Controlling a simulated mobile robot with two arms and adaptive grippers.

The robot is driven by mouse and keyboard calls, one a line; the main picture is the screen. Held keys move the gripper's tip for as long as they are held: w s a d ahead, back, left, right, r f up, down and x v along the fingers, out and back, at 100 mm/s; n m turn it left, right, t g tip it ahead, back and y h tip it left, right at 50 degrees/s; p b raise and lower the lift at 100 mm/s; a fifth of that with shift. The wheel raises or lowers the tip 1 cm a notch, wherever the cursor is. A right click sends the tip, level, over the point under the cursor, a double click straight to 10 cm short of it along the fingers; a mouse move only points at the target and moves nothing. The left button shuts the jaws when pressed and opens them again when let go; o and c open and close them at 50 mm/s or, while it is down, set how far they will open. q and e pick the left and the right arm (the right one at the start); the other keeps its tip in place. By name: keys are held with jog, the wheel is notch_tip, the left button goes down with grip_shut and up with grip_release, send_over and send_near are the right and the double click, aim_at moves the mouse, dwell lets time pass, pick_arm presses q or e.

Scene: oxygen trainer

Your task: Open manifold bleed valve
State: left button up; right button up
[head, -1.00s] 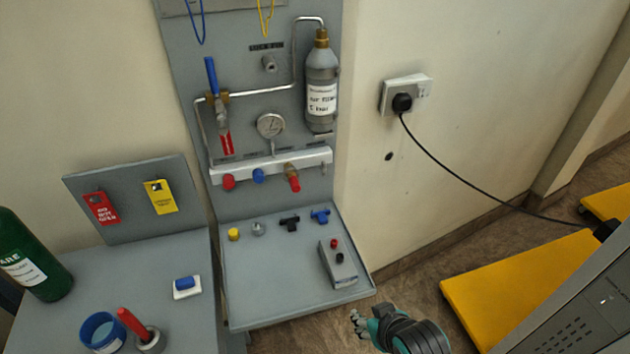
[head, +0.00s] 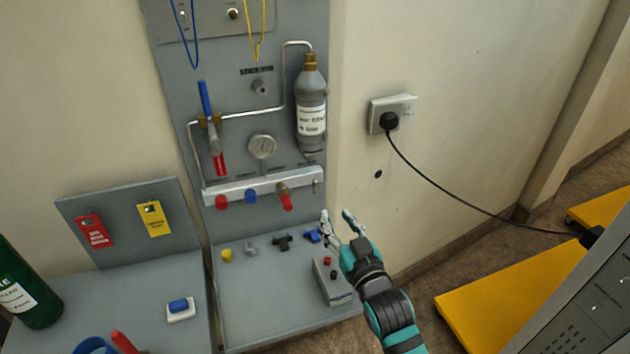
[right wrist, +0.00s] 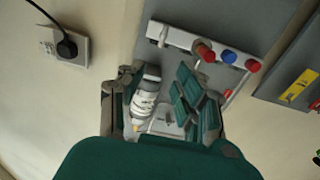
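The manifold (head: 240,185) is a pale bar across the wall panel, below a round gauge (head: 262,146). It carries a red knob (head: 222,202), a blue knob (head: 251,196) and, at the right, a brass valve with a red handle (head: 286,201). I cannot read which one is the bleed valve. The right wrist view shows the manifold (right wrist: 176,36) upside down, with the brass and red valve (right wrist: 204,50) beyond the fingers. My right gripper (head: 338,222) is open and empty, to the right of and below the manifold, apart from it. My left gripper is out of view.
A grey cylinder (head: 310,105) and a blue-handled valve (head: 208,115) are on the panel above. The shelf (head: 270,315) below holds small fittings and a grey box (head: 332,282). A wall socket (head: 390,115) with a black cable is at right.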

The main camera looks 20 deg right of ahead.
aim_at(316, 183)
jog(key=w, duration=0.9)
jog(key=w+p, duration=0.1)
jog(key=w, duration=0.4)
jog(key=shift+w+a, duration=0.3)
jog(key=shift+w, duration=0.05)
jog(key=shift+c, duration=0.4)
grip_shut()
